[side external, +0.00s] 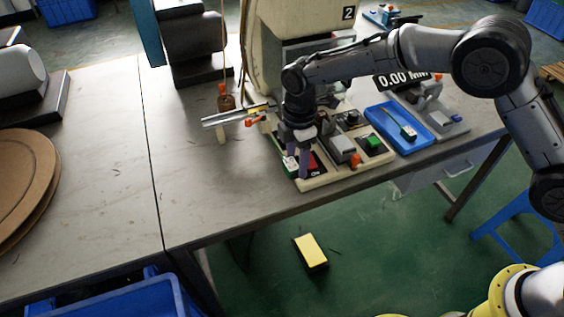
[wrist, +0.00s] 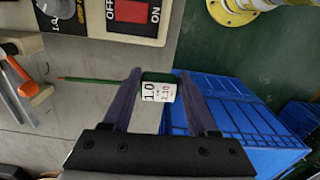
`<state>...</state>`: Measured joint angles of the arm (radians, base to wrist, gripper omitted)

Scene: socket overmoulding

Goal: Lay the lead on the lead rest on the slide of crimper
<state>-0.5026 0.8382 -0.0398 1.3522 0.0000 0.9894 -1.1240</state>
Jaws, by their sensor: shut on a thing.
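My gripper (side external: 298,160) hangs over the front left corner of the crimper's cream base (side external: 318,184). In the wrist view its two dark fingers (wrist: 160,80) are shut on the lead, a green body with a white label (wrist: 159,92) marked 1.0. A thin green wire with a copper-coloured tip (wrist: 62,78) runs left from it. The label also shows at the fingertips in the side view (side external: 290,163). A metal slide rail (side external: 222,117) with orange parts sticks out left of the machine. I cannot clearly make out the lead rest.
A red OFF/ON switch (wrist: 131,14) is close to the gripper. A green button (side external: 374,142) and grey blocks sit on the base. A blue tray (side external: 420,141) holds another green-bodied lead. A blue crate (wrist: 240,115) stands below the table edge.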

